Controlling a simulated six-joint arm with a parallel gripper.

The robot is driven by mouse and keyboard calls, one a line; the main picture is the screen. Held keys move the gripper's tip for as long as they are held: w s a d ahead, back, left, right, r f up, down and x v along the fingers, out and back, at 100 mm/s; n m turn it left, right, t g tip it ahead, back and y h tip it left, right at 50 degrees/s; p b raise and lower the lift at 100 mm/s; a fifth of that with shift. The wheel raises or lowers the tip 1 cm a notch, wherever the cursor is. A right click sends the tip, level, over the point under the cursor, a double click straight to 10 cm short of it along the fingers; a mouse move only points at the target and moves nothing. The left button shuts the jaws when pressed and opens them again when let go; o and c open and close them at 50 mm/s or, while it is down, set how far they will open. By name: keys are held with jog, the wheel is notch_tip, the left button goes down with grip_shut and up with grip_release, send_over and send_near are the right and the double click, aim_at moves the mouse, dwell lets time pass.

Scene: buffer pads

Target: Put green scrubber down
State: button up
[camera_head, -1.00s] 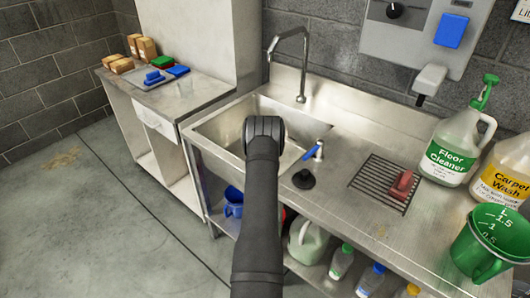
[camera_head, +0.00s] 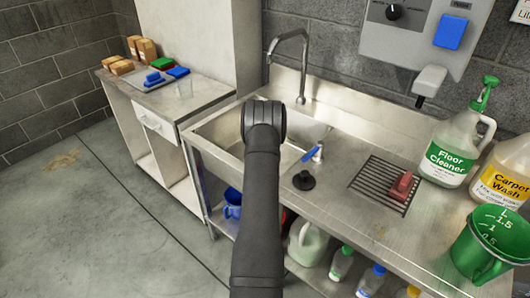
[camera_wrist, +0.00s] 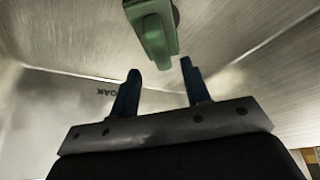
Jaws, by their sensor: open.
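The green scrubber (camera_wrist: 152,28) shows at the top of the wrist view, on a pale metal surface that looks like the inside of the sink. It lies beyond my fingertips, with a gap between. My gripper (camera_wrist: 160,80) is open, its two dark blue fingers spread with nothing between them. In the head view my own arm hides the gripper and the scrubber. The sink basin (camera_head: 221,131) shows there on either side of my arm.
A tall faucet (camera_head: 301,70) stands behind the sink. Right of it are a black plug (camera_head: 303,181), a drain rack (camera_head: 371,177) with a red scrubber (camera_head: 402,186), and a floor cleaner jug (camera_head: 447,150). A side table (camera_head: 203,92) holds coloured pads at the left.

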jog(key=v, duration=0.6)
jog(key=shift+r, duration=0.2)
jog(key=shift+s+f, duration=0.1)
jog(key=x, duration=1.2)
jog(key=shift+f, duration=0.1)
